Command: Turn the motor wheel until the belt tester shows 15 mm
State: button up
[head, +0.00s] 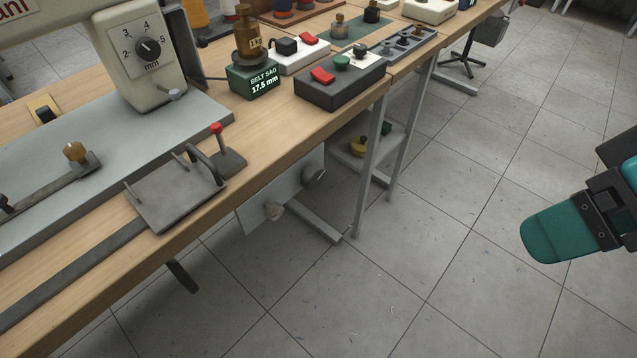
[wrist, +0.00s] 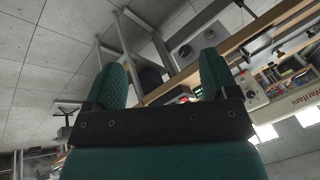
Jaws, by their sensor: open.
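The belt tester (head: 254,80) is a dark green box on the bench with a brass weight on it; its display reads BELT SAG 17.5 mm. The plate, with two round parts, seems to show in the wrist view (wrist: 196,40) too. My gripper (head: 565,232) is at the right edge, well apart from the bench. In the wrist view my gripper (wrist: 165,65) has its teal fingers apart and empty.
The wooden bench (head: 265,140) carries a sewing machine (head: 148,75) and a dark box (head: 340,85) with red and green buttons. Bench legs (head: 371,165) and a low shelf (head: 385,150) stand right of the plate. Open tiled floor (head: 440,270) lies between bench and gripper.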

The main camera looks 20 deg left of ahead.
jog(key=w+a+f+n+t+y+b, duration=0.1)
jog(key=w+a+f+n+y+b, duration=0.2)
jog(key=f+b, duration=0.5)
jog(key=w+a+f+n+t+y+b, duration=0.1)
jog(key=a+f+y+b, duration=0.2)
jog(key=a+f+b, duration=0.45)
jog(key=n+t+y+b, duration=0.1)
jog(key=t+y+b, duration=0.45)
jog(key=b, duration=0.25)
send_near(317, 178)
jog(key=shift+g+y, duration=0.25)
jog(key=shift+g, duration=0.1)
jog(key=p+x, duration=0.5)
jog(key=x, duration=0.5)
jog(key=shift+w+f+p, duration=0.1)
jog(key=shift+w+p, duration=0.15)
jog(key=shift+p, duration=0.15)
jog(key=c, duration=0.9)
